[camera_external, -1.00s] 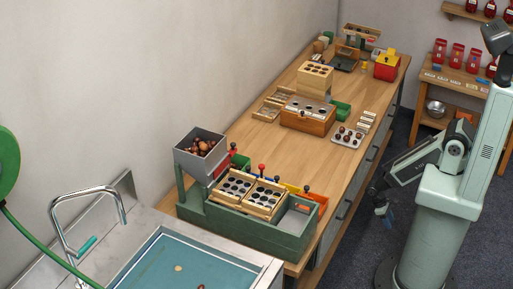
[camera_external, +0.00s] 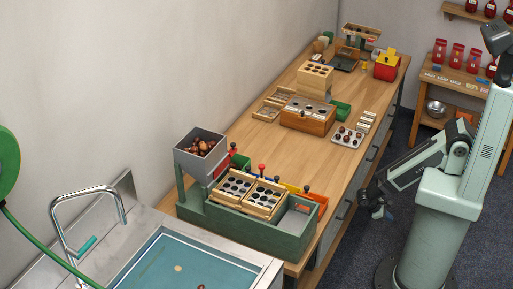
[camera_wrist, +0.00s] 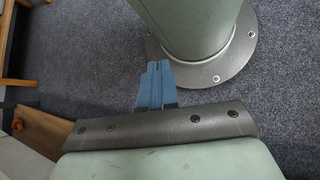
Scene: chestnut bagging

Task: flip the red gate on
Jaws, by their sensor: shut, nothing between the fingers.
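A green sorting machine (camera_external: 262,237) stands at the near end of the wooden bench in the external view. It carries a grey hopper of chestnuts (camera_external: 200,147) and two wooden trays with round holes. A red lever (camera_external: 223,169), which may be the red gate, is just right of the hopper; its exact position is too small to tell. My gripper (camera_external: 388,213) hangs beside the bench's right side, well away from the machine. In the wrist view its blue fingers (camera_wrist: 156,85) are together and empty, above the floor.
A sink (camera_external: 190,265) with a curved tap is at the front left. A wooden box (camera_external: 307,117), a chestnut tray (camera_external: 347,137) and a red and yellow box (camera_external: 386,67) stand farther along the bench. Carpeted floor lies right of the bench.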

